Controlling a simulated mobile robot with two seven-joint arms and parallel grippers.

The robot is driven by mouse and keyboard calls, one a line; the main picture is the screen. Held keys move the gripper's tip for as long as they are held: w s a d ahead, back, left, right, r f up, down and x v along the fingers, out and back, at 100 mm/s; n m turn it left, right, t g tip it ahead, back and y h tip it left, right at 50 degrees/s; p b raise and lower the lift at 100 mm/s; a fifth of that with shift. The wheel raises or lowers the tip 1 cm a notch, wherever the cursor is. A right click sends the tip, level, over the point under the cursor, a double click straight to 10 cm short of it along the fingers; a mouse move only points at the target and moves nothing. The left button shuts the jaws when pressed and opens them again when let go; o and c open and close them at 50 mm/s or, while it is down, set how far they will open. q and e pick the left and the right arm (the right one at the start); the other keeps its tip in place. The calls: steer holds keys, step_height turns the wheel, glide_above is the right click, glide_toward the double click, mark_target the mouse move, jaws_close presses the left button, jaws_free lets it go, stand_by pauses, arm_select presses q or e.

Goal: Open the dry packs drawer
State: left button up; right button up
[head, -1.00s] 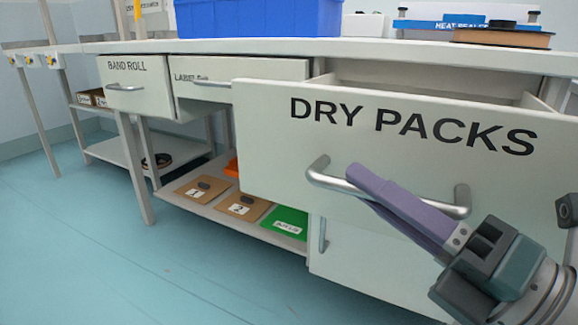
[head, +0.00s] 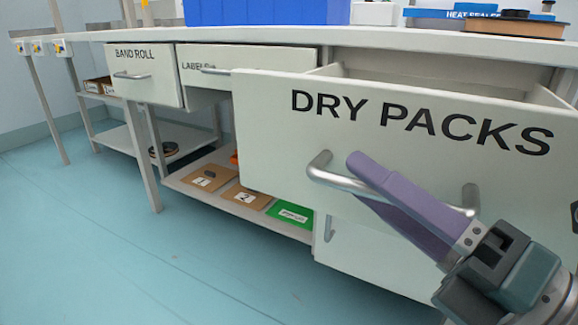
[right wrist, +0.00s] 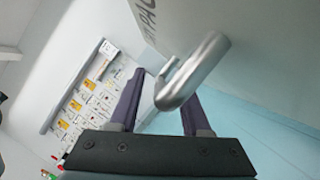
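The dry packs drawer (head: 270,130) is a white, labelled front standing well out from the bench, with its open inside showing behind the top edge. Its silver bar handle (head: 330,176) crosses the front. My right gripper (head: 357,178) is at this handle, its purple fingers on either side of the bar near its left end. My left gripper is not in view.
A blue bin (head: 262,12) sits on the bench top. The floor at left is clear.

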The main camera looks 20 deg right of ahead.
steer(key=shift+s+d+f, duration=0.1)
steer(key=shift+s+f, duration=0.05)
steer(key=shift+s, duration=0.1)
steer(key=v, duration=0.9)
steer(key=shift+s+p, duration=0.2)
steer(key=shift+p, duration=0.15)
